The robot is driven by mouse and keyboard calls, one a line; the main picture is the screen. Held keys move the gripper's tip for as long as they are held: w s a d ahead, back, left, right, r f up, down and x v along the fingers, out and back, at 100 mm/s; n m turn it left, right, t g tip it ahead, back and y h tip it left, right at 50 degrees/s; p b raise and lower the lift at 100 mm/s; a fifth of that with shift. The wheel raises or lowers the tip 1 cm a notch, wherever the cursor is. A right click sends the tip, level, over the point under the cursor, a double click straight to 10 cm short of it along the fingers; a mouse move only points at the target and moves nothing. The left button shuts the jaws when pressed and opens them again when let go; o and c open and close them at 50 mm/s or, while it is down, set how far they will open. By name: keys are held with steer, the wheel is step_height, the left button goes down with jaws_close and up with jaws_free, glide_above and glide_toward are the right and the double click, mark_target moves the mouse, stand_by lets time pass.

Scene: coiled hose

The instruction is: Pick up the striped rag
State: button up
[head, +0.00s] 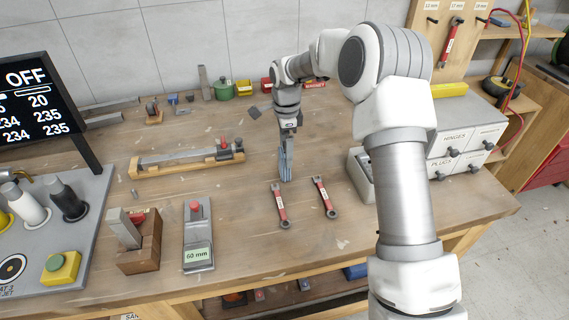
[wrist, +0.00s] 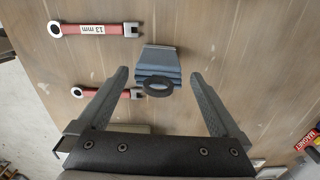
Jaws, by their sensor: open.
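The striped rag (head: 286,166) is a blue-grey striped piece on the wooden bench, just above the two red wrenches in the head view. In the wrist view the rag (wrist: 160,62) shows between and slightly beyond my fingertips, with a dark ring (wrist: 158,88) at its near end. My gripper (head: 290,140) points down over the rag and partly covers its upper end. In the wrist view my gripper (wrist: 160,76) has its fingers wide apart, one on either side of the rag, with visible gaps. I cannot tell the exact height left between them.
Two red wrenches, one left (head: 281,205) and one right (head: 325,197), lie just in front of the rag. A grey open bin (head: 361,178) stands to the right by the drawer cabinet (head: 463,140). A grey 60 mm block (head: 198,240) is front left. Bare bench lies left of the rag.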

mark_target(284, 161)
steer(key=f, duration=0.5)
steer(key=shift+s+a, duration=0.1)
steer(key=shift+a, duration=0.1)
steer(key=shift+r, duration=0.1)
steer(key=c, duration=1.4)
steer(key=shift+r, duration=0.15)
